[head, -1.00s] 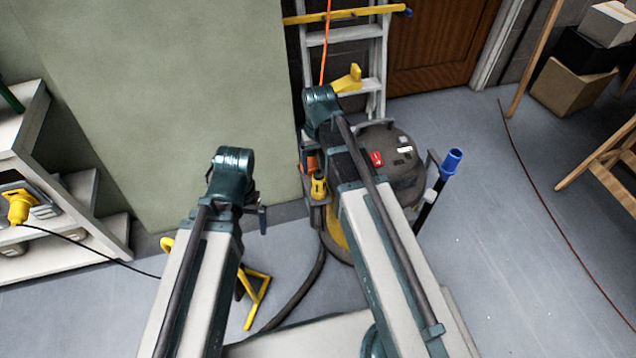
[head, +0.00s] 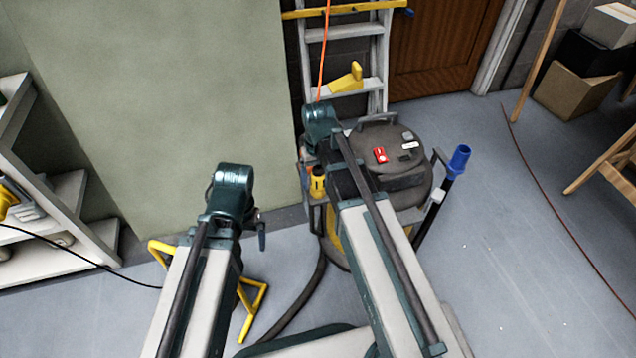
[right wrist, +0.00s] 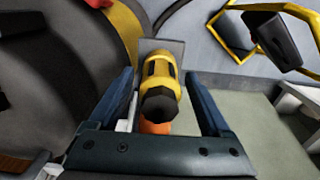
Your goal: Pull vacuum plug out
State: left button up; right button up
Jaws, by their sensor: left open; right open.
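The vacuum (head: 408,160), a dark drum with a red switch on top, stands on the floor ahead. A yellow and black plug (head: 318,182) is at its left side. In the right wrist view the plug (right wrist: 160,85) points toward the camera, with an orange part (right wrist: 155,128) below it and a grey plate behind. My right gripper (right wrist: 160,103) is open, one finger on either side of the plug, with visible gaps. In the head view its fingers are mostly hidden by my wrist. My left gripper (head: 262,232) is open, empty and partly hidden, lower left of the plug.
A ladder (head: 345,85) with a yellow clamp stands behind the vacuum, with an orange cord hanging by it. A blue-ended wand (head: 460,158) is at its right. A yellow stand (head: 252,300) is below my left gripper. Shelves (head: 60,205) are at left; floor at right is mostly clear.

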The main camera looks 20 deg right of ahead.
aim_at(318, 169)
dwell(0.8)
grip_shut()
jog(key=shift+r, duration=0.1)
dwell(0.4)
jog(key=shift+r+p, duration=3)
jog(key=shift+p, duration=0.05)
jog(key=shift+r, duration=0.1)
jog(key=shift+r+p, duration=2.6)
jog(key=shift+p, duration=0.1)
